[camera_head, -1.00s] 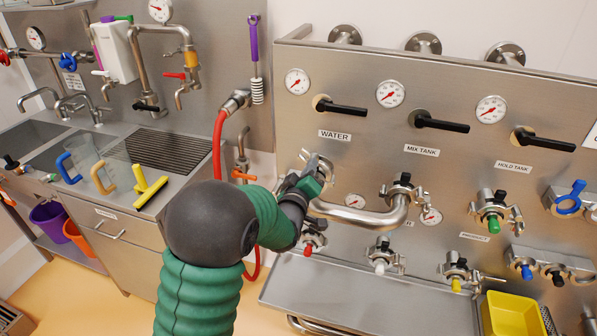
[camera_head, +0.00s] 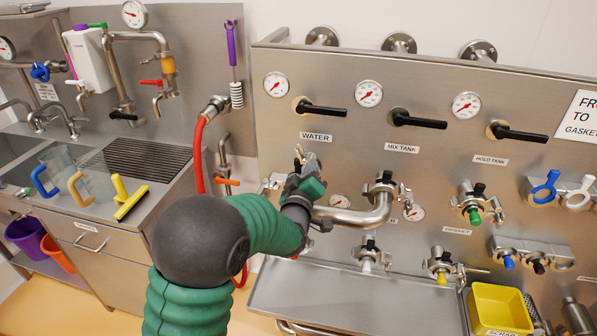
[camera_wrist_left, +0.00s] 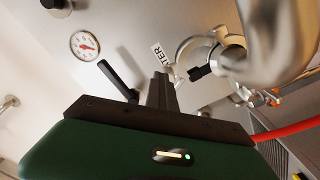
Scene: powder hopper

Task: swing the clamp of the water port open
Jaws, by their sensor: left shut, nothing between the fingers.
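The water port's clamp (camera_head: 311,162) is a steel ring below the WATER label (camera_head: 316,137), mostly hidden behind my left gripper (camera_head: 303,176) in the head view. In the left wrist view, the clamp (camera_wrist_left: 187,47) curves beside the steel pipe end, with a black knob (camera_wrist_left: 197,73) near it. I cannot tell how far the clamp stands open. My left gripper's shut fingers (camera_wrist_left: 160,88) are empty and point toward the panel, just left of the knob in that view. A bent steel pipe (camera_head: 350,217) runs from the water port to the mix tank port. My right gripper is not in view.
Black valve handles (camera_head: 322,109) and gauges sit above the ports. Several capped ports (camera_head: 367,252) line the lower panel. A red hose (camera_head: 198,155) hangs at left. A yellow bin (camera_head: 500,310) stands at lower right. The ledge (camera_head: 345,295) below is mostly clear.

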